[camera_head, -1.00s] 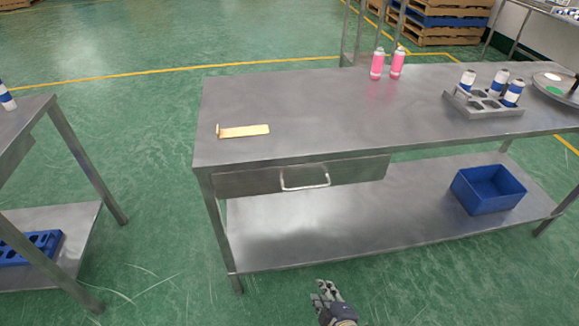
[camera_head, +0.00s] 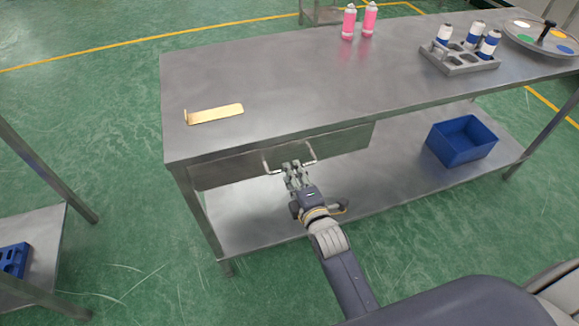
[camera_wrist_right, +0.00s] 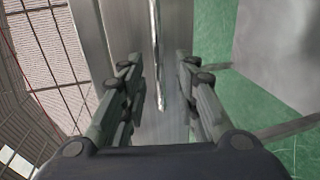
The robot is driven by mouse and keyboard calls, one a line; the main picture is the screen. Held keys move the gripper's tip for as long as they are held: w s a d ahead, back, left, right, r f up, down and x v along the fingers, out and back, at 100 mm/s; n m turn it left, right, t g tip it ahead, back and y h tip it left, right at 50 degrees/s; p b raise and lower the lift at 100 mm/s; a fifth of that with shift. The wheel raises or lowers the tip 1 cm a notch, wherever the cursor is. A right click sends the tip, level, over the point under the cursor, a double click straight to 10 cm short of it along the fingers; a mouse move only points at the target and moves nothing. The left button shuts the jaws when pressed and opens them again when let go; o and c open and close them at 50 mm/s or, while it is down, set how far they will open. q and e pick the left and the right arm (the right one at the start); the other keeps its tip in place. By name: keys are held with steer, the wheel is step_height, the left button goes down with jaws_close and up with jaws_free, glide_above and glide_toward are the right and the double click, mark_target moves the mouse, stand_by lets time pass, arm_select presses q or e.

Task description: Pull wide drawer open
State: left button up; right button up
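The wide drawer (camera_head: 228,173) is a grey metal front under the near edge of the steel table, and it looks closed. Its bar handle (camera_head: 311,150) is pale metal, partly covered by my right gripper (camera_head: 292,167). In the right wrist view the two fingers of my right gripper (camera_wrist_right: 161,64) are spread apart, with the handle bar (camera_wrist_right: 158,60) running between them. No clear contact with the bar shows. My left gripper is in neither current view.
On the steel table (camera_head: 290,85) are a gold bracket (camera_head: 215,114), pink cans (camera_head: 349,22), a grey rack (camera_head: 458,63) of white-blue cans and a round dial plate (camera_head: 543,36). A blue bin (camera_head: 461,141) sits on the lower shelf (camera_head: 390,160). Green floor lies in front.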

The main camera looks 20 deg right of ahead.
steer(key=shift+x, duration=1.8)
steer(key=shift+c, duration=0.4)
jaws_close()
